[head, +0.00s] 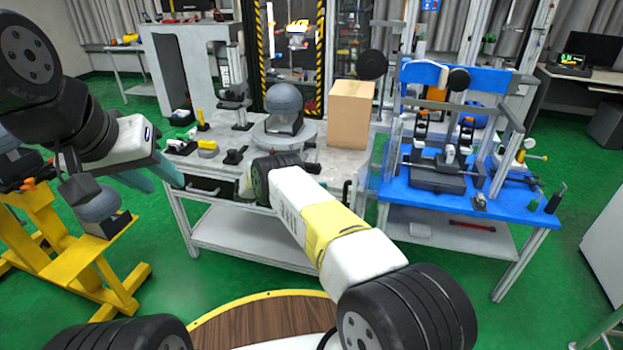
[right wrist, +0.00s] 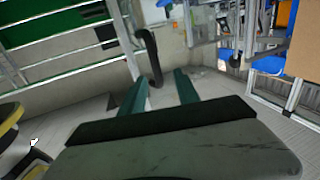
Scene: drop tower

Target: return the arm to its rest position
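My right arm (head: 315,215) reaches from the lower right over the front edge of the grey workbench (head: 215,235). Its gripper is hidden behind the arm's wrist in the head view. In the right wrist view my right gripper (right wrist: 160,88) shows two teal fingers, apart, with nothing held between them. A dark curved bar (right wrist: 150,58), perhaps a handle, lies just beyond the fingertips; I cannot tell whether they touch it. My left gripper (head: 153,175) is at the left, its teal fingers apart and empty, pointing toward the workbench's left front corner.
On the workbench stand a cardboard box (head: 350,117), a grey domed device (head: 285,110) and small tools. A blue bench (head: 425,203) with a press rig adjoins at right. A yellow stand (head: 60,260) is at the left. Green floor is open at the lower right.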

